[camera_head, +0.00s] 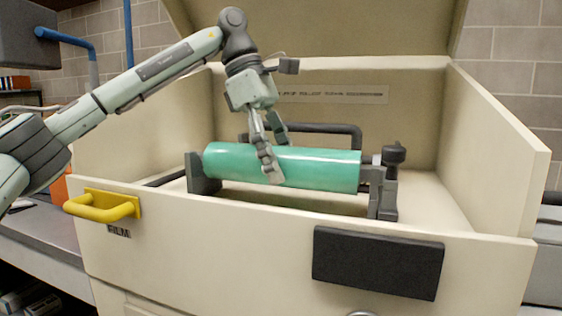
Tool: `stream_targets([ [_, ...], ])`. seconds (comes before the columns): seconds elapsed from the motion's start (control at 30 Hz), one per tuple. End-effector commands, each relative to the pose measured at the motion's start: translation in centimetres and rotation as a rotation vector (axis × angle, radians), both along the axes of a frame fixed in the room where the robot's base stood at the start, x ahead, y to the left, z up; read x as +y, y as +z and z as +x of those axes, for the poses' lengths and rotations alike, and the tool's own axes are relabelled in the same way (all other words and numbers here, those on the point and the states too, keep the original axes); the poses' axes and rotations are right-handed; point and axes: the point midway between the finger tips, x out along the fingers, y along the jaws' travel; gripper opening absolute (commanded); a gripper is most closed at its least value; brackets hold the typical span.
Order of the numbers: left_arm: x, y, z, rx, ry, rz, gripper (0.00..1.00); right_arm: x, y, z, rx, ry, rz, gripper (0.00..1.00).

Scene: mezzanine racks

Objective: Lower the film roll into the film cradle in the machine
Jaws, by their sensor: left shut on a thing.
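The green film roll (320,167) lies level across the inside of the open beige machine (230,222). The dark grey film cradle shows as a left support (205,186) and a right support (383,199), with the roll's ends at or just above them. I cannot tell whether the roll rests fully in the supports. My left gripper (271,158) comes down from above and is shut on the roll left of its middle. One finger lies over the near face; the far finger is partly hidden behind the roll. My right gripper is not in view.
A yellow handle (105,205) sticks out at the front left, above a FILM label. The machine's side walls and front wall stand around the cradle. A black bar (325,128) arches behind the roll, and a dark knob (394,155) stands at its right.

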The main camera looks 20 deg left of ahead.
Motion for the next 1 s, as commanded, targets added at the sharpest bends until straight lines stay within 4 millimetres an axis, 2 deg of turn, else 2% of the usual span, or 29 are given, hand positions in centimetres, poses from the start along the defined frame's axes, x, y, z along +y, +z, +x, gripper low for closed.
stream_targets([
  [1.0,0.0,-0.7,0.0,-0.004,0.0,-0.004,0.0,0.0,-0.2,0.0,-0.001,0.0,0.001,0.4],
])
